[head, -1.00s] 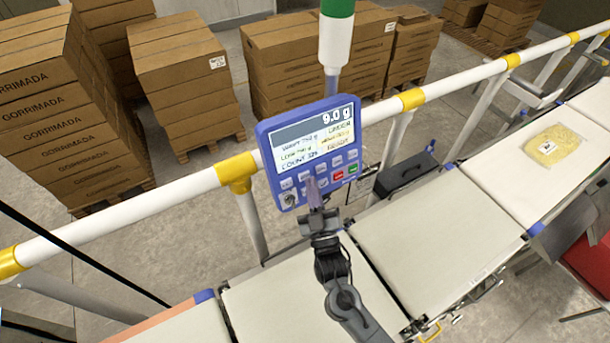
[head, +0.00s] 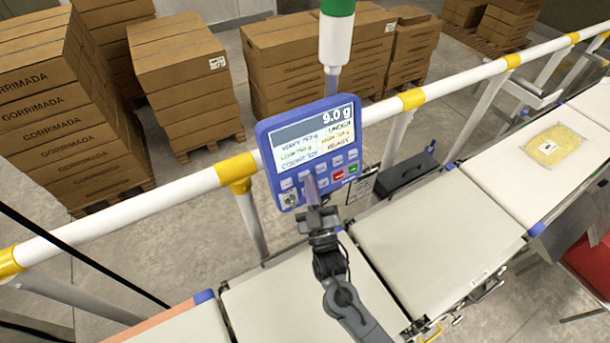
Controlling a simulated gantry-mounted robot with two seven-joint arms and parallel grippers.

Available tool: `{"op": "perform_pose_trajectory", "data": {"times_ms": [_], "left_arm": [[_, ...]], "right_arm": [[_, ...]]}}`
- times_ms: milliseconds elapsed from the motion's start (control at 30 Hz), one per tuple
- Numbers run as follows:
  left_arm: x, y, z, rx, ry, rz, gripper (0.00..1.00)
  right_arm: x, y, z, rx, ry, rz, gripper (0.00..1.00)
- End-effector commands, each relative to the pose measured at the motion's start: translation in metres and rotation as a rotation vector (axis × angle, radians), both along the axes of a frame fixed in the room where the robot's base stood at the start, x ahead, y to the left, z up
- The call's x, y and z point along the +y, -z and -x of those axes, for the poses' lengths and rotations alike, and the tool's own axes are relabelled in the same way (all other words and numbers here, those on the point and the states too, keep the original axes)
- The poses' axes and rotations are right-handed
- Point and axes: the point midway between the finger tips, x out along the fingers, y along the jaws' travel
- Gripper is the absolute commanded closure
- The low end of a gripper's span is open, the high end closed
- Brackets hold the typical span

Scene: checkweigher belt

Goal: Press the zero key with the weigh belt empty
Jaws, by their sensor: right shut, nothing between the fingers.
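The blue weigher panel (head: 311,151) stands upright by the white rail. Its screen (head: 315,137) reads 9.0 g, with smaller lines of text below. Its keys are in rows under the screen, including a red key (head: 338,174) and a green key (head: 352,169). My right gripper (head: 311,186) is shut and empty. Its fingertips are at the lower keys, covering some of them; I cannot tell whether they touch. The key labels are too small to read, so I cannot tell which is the zero key. The belt section (head: 437,235) to the right of my arm is bare. My left gripper is not in view.
A yellow bag (head: 554,146) lies on the belt further right. A white rail with yellow joints (head: 130,212) runs behind the belts. A black box (head: 405,174) sits beside the belt. Stacked cartons (head: 185,80) stand behind the rail.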

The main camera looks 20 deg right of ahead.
Motion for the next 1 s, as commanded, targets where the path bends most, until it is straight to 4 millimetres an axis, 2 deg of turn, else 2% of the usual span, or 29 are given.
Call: {"op": "perform_pose_trajectory", "data": {"times_ms": [1000], "left_arm": [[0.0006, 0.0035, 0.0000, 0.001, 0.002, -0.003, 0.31]], "right_arm": [[0.0014, 0.0020, -0.0068, 0.001, 0.000, 0.000, 1.00]]}}
